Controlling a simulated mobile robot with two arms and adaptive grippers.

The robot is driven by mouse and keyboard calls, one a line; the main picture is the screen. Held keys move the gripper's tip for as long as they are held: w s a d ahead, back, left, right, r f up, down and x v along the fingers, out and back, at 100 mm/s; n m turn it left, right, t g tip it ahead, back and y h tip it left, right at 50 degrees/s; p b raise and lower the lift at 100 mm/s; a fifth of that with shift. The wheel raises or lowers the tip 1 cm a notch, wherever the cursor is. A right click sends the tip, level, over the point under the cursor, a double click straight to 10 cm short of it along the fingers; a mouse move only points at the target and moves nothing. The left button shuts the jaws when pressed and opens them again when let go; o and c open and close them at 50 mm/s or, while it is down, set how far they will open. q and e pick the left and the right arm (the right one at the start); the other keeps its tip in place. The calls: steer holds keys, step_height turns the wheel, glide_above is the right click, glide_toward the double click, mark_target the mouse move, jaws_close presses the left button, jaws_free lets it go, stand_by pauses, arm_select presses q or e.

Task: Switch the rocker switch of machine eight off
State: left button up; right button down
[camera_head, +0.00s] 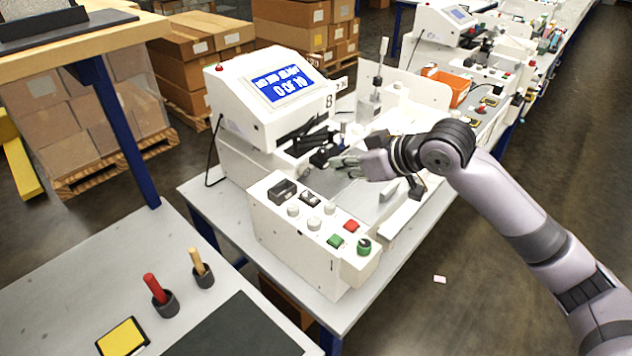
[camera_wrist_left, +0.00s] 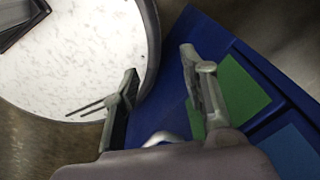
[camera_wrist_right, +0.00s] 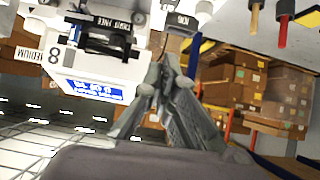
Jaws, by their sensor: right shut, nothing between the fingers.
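Machine eight (camera_head: 262,95) is a white machine with a lit blue screen and an "8" on its side. It also shows in the right wrist view (camera_wrist_right: 75,70), rotated. Its white control box (camera_head: 285,225) carries a larger black fitting (camera_head: 283,190) and a smaller black rocker switch (camera_head: 310,199); I cannot tell the switch's position. My right gripper (camera_head: 340,163) is shut and empty, above and behind the control box, apart from the switch. In the right wrist view its fingers (camera_wrist_right: 170,70) meet. My left gripper (camera_wrist_left: 160,65) is open and empty, outside the head view.
Grey knobs (camera_head: 314,225), a red button (camera_head: 351,226), a green button (camera_head: 336,241) and a green knob (camera_head: 364,246) share the box top. A front table holds a red-handled tool (camera_head: 155,289). More machines (camera_head: 440,25) stand behind. Floor at right is mostly clear.

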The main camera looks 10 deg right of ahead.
mark_target(311, 195)
steer(key=p+x, duration=0.2)
steer(key=x, duration=0.7)
steer(key=shift+w+a+f, duration=0.1)
steer(key=shift+w, duration=0.25)
steer(key=f, duration=0.1)
steer(key=f+p, duration=0.1)
steer(key=shift+w+a+f, duration=0.15)
steer(key=shift+w+f, duration=0.15)
steer(key=shift+f, duration=0.9)
arm_select(q)
steer(key=r, duration=0.1)
steer(key=w+r, duration=0.1)
steer(key=d+r, duration=0.1)
steer(key=shift+w+r, duration=0.3)
steer(key=shift+w, duration=0.05)
arm_select(e)
steer(key=shift+f, duration=0.1)
arm_select(q)
steer(key=shift+p, duration=0.3)
arm_select(e)
steer(key=shift+w+a, duration=0.1)
steer(key=shift+w, duration=0.05)
steer(key=shift+w+a+f, duration=0.1)
steer(key=shift+w+f, duration=0.05)
steer(key=shift+f, duration=0.1)
arm_select(q)
steer(key=shift+r, duration=0.2)
